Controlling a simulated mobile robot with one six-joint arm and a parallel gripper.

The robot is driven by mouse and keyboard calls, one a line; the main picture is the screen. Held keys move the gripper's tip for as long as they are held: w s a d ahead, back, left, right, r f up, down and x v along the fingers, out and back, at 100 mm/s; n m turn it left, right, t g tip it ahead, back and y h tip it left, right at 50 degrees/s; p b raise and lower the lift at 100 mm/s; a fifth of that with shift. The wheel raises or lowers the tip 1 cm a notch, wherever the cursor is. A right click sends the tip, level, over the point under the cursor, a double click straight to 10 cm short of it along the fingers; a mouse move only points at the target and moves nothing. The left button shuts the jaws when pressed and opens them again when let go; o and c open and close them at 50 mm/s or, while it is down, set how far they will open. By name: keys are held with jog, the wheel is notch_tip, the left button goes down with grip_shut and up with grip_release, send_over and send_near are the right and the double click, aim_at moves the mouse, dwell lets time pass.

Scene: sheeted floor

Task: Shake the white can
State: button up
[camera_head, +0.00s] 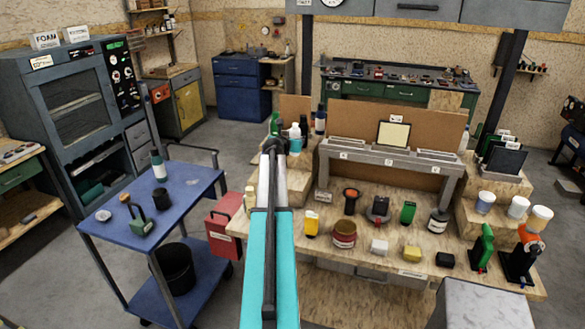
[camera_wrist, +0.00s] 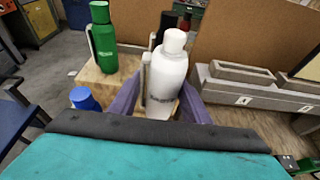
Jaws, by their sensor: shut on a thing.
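The white can (camera_wrist: 168,75) stands roughly upright in the wrist view, with a rounded white cap and small dark print low on its side. My gripper (camera_wrist: 160,100) is shut on it, with a purple finger on each side of its lower body. In the head view my arm hides most of the grasp.
A green bottle (camera_wrist: 102,40) stands left of the can, and a blue cap (camera_wrist: 84,98) is nearer. A dark bottle is partly hidden behind the can. A grey shelf (camera_wrist: 245,90) lies to the right. The wooden bench (camera_head: 325,232) holds several small items.

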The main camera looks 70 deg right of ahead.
aim_at(294, 124)
notch_tip(294, 124, up, 7)
jog(key=shift+r, duration=0.2)
jog(key=shift+f, duration=3.7)
notch_tip(294, 124, up, 7)
jog(key=shift+r, duration=0.2)
jog(key=shift+f, duration=3.65)
